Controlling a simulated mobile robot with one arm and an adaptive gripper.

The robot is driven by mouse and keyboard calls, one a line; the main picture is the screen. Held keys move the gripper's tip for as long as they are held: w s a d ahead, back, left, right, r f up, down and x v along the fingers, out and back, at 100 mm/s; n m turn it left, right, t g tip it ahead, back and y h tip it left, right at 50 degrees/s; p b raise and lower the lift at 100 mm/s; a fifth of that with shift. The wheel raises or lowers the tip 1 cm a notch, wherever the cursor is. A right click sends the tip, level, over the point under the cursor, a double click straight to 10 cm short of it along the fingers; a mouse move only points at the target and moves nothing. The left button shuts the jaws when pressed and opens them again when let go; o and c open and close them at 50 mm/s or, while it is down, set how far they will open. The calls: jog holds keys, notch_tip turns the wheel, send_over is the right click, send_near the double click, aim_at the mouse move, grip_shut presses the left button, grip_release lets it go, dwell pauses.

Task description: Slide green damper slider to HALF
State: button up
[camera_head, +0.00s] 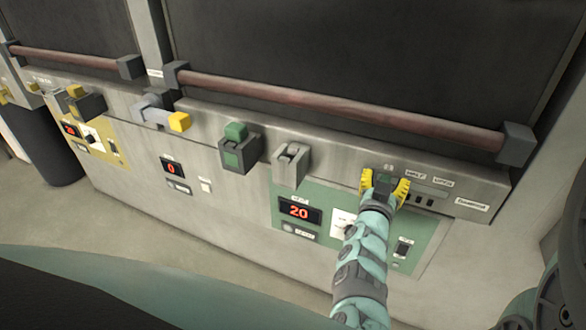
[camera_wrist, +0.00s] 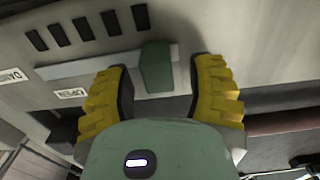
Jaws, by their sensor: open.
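The green damper slider (camera_wrist: 156,66) stands in a pale slot (camera_wrist: 80,76) on the panel, near the slot's right end in the wrist view. My gripper (camera_wrist: 161,72) is open, with a yellow finger on each side of the slider and a small gap to each. In the head view my gripper (camera_head: 384,185) is at the slot's left end and mostly hides the slider. The HALF label (camera_head: 415,174) and the OPEN label (camera_head: 443,182) lie to the right of my gripper there. An OPEN label (camera_wrist: 72,94) also shows in the wrist view.
A long red-brown handle bar (camera_head: 340,107) runs above the panel. A grey lever block (camera_head: 290,166) and a green-topped block (camera_head: 238,150) stick out to the left. A display reading 20 (camera_head: 299,212) sits on the green plate below. The panel right of my gripper is free of protruding blocks.

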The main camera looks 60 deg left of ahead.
grip_shut()
dwell(0.5)
jog(key=shift+f, duration=0.1)
